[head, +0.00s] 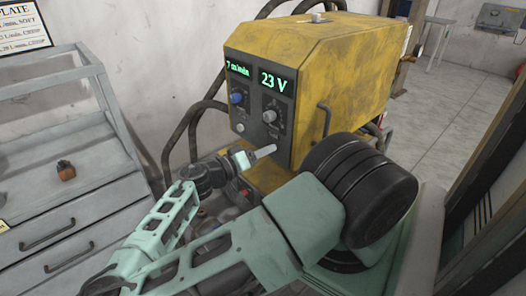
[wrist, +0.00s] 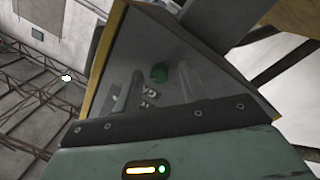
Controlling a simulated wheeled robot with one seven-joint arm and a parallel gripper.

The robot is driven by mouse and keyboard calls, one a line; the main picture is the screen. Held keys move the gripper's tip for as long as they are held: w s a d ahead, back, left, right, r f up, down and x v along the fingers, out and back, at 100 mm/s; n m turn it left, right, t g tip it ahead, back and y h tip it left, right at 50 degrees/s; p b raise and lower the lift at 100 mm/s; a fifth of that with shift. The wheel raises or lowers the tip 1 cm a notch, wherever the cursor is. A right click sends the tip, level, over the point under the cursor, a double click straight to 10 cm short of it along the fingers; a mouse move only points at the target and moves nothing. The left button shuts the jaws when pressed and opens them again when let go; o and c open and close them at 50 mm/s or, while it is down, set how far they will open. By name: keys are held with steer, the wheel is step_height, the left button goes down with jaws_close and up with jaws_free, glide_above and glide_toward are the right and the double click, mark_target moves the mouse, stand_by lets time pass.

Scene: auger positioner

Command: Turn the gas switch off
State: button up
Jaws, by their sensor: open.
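The yellow welding machine (head: 300,50) stands at the centre of the head view, its dark front panel facing left. The panel has two lit displays reading 7 m/min and 23 V, a blue knob (head: 237,98), a grey dial (head: 273,115) and a small light-coloured control (head: 269,116) on it. A small toggle-like control (head: 240,128) sits low on the panel's left. I cannot tell which control is the gas switch. My gripper (head: 252,157) is open, low in front of the panel; contact is unclear. The wrist view shows a dark, yellow-edged face (wrist: 185,75), tilted, with a blurred green patch.
Dark cables (head: 190,120) hang beside the machine. My arm covers the machine's lower front. Open tiled floor (head: 440,120) lies behind at the right.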

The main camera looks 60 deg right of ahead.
jaws_close()
steer(key=shift+s+f+n+t+h+p, duration=0.1)
steer(key=shift+n+t+h+p, duration=0.5)
steer(key=shift+n, duration=2.55)
steer(key=shift+r+n+g+p, duration=0.15)
steer(key=shift+n+p, duration=1)
steer(key=shift+n, duration=2.05)
steer(key=shift+s+f+n+t+h+p, duration=0.25)
steer(key=shift+n+p, duration=0.6)
steer(key=shift+n, duration=2.3)
steer(key=shift+w+r, duration=0.1)
steer(key=shift+w, duration=0.1)
